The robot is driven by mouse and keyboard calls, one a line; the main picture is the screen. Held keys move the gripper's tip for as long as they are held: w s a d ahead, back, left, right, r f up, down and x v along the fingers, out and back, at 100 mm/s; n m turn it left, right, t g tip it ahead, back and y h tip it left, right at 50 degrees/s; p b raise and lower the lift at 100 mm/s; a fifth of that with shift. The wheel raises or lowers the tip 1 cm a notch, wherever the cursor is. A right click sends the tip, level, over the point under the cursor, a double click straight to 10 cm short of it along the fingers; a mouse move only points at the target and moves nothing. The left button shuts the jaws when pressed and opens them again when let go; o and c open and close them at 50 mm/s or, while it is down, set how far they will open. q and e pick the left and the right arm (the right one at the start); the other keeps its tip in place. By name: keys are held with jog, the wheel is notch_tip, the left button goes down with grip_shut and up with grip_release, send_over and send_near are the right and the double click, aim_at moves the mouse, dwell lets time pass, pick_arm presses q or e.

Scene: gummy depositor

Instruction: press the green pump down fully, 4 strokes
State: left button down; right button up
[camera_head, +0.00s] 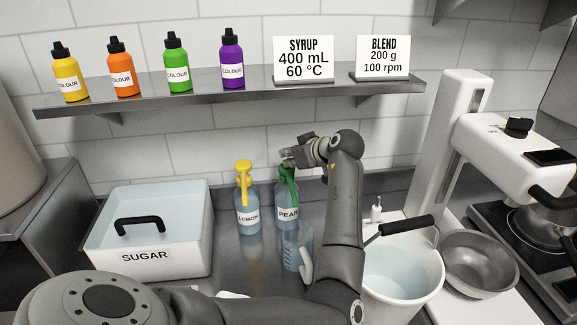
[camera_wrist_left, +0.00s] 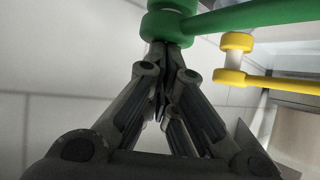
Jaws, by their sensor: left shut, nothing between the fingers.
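The green pump (camera_head: 288,172) tops the clear PEAR bottle (camera_head: 286,213) on the steel counter. Its spout points forward, above a clear measuring jug (camera_head: 297,248). My left gripper (camera_head: 289,157) is shut and empty, with its fingertips at the top of the pump head. In the left wrist view the closed fingertips (camera_wrist_left: 168,52) meet the edge of the green pump (camera_wrist_left: 180,27); whether they press on it I cannot tell. My arm and gripper hide part of the pump's right side. My right gripper does not show.
A yellow pump (camera_head: 243,168) on the LEMON bottle (camera_head: 247,213) stands close on the left; it also shows in the left wrist view (camera_wrist_left: 232,77). A white SUGAR bin (camera_head: 185,257) is further left. A white bucket (camera_head: 425,282) stands right of my arm. A shelf (camera_head: 220,95) runs above.

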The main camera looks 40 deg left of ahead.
pick_arm(q)
jog(key=shift+s+f, duration=0.1)
jog(key=shift+f, duration=0.2)
jog(key=shift+r+p, duration=0.9)
jog(key=shift+r, duration=0.65)
jog(key=shift+f, duration=0.2)
